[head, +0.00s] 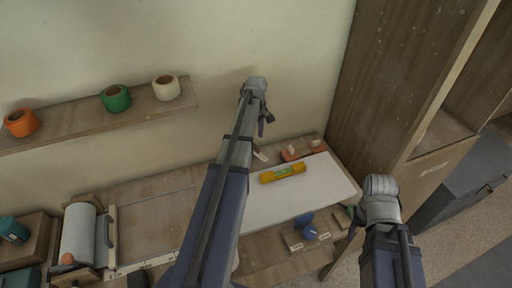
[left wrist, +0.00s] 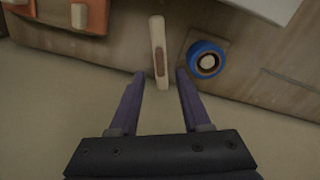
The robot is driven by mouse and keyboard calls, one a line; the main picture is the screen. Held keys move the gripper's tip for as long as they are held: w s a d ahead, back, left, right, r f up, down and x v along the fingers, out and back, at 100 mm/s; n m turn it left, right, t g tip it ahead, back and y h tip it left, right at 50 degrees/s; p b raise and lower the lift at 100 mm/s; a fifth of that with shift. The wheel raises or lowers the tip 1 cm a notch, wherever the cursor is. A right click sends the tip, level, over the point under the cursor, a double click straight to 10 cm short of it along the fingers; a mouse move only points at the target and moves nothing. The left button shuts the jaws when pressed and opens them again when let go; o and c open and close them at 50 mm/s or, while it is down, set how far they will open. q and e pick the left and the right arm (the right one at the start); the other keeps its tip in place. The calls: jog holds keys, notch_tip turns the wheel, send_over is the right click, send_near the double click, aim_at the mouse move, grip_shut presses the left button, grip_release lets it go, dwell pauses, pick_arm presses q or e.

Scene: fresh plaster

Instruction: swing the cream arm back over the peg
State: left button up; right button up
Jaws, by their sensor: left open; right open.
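The cream arm (left wrist: 158,48) is a narrow bar with a brown slot. Its near end shows between the fingertips of my left gripper (left wrist: 160,74), which is open with a gap on both sides. A blue roll (left wrist: 193,58) sits on a wooden base just right of the cream arm. A pale round peg top (left wrist: 208,61) shows in its hole. The cream arm stands beside the roll, not over it. In the head view, a small part of the cream arm (head: 260,156) shows beyond my left gripper (head: 265,122). My right gripper (head: 357,218) is open and empty at the right.
A yellow level (head: 283,173) lies on the white sheet (head: 290,195). Orange blocks (head: 300,152) stand behind it. A blue-topped wooden block (head: 304,232) is in front. The wall shelf (head: 70,125) holds orange, green and cream rolls. A tall wooden cabinet (head: 385,80) bounds the right.

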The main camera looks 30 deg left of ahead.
aim_at(256, 146)
pick_arm(q)
notch_tip(256, 146, down, 5)
jog(key=b, duration=0.4)
jog(key=shift+c, duration=0.4)
grip_shut()
dwell(0.9)
